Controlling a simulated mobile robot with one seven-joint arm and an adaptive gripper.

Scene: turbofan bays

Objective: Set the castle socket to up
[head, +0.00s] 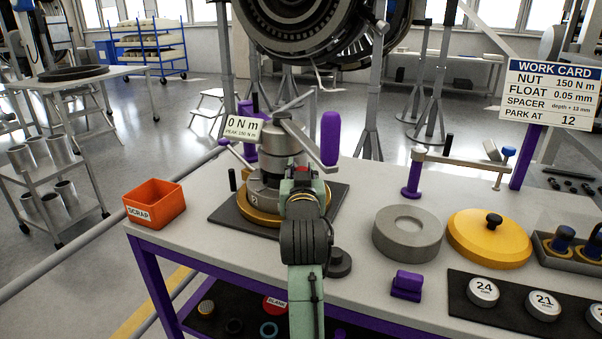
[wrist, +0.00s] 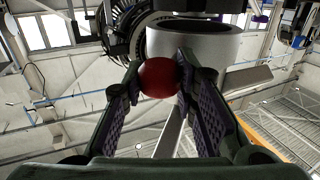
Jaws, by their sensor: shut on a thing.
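The grey metal castle socket (head: 283,150) stands over the round gold-rimmed fixture (head: 262,217) on a black mat on the bench. In the wrist view a grey hollow cylinder (wrist: 195,42), which looks like part of it, is just beyond the fingertips. My gripper (wrist: 158,80) is shut on a red ball knob (wrist: 157,78), with one ridged finger on each side. In the head view the knob (head: 302,172) shows small at the front of the socket, and my wrist hides the fingers. Whether the socket's lower edge touches what is under it is hidden.
A purple-handled lever (head: 330,138) and a display reading 0 N m (head: 243,127) stand close above the fixture. An orange scrap bin (head: 154,203) is at left. A grey ring (head: 407,233) and a yellow lid (head: 489,238) are at right. A work card (head: 552,92) stands behind.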

